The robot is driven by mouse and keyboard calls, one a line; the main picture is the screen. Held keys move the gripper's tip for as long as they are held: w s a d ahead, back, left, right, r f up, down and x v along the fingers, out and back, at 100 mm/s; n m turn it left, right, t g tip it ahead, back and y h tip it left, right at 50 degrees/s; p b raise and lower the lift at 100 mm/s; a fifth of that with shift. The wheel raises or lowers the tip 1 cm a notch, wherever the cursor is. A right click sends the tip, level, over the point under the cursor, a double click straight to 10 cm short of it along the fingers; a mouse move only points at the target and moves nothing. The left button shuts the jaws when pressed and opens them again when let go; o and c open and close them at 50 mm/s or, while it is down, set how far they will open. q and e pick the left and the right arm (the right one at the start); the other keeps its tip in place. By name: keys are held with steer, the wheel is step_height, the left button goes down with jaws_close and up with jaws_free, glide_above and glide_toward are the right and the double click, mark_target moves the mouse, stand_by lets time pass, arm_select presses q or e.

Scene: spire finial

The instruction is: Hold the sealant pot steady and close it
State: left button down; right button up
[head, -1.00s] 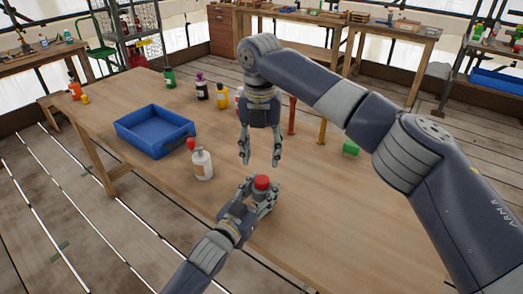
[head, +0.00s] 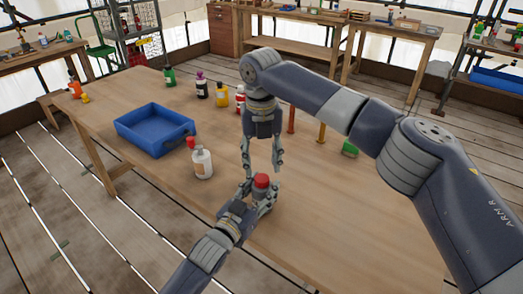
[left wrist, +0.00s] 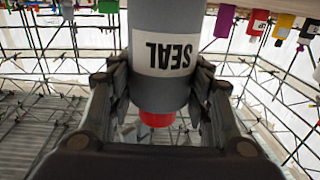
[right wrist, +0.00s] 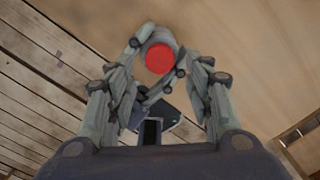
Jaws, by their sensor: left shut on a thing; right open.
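The sealant pot (left wrist: 162,50) is a grey cylinder with a white label reading "SEAL". Its red lid (head: 262,181) sits on top; whether it is threaded on I cannot tell. My left gripper (head: 260,191) is shut around the pot near the table's front edge, and its fingers flank the body in the left wrist view. My right gripper (head: 262,172) is open and points down just above the lid. In the right wrist view the red lid (right wrist: 159,57) shows between and slightly beyond the open fingers. Most of the pot body is hidden in the head view.
A white bottle with a red cap (head: 202,162) stands left of the pot. A blue tray (head: 125,124) lies behind it. Several coloured bottles stand farther back, including a yellow one (head: 221,96). A green block (head: 350,149) is at right. The wooden table (head: 330,215) is clear at front right.

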mark_target(262, 178)
steer(key=shift+f, duration=2.45)
steer(key=c, duration=1.1)
steer(key=o, duration=1.1)
steer(key=shift+o, duration=0.2)
steer(key=shift+r, duration=0.15)
steer(key=shift+r, duration=2.15)
steer(key=shift+c, duration=0.2)
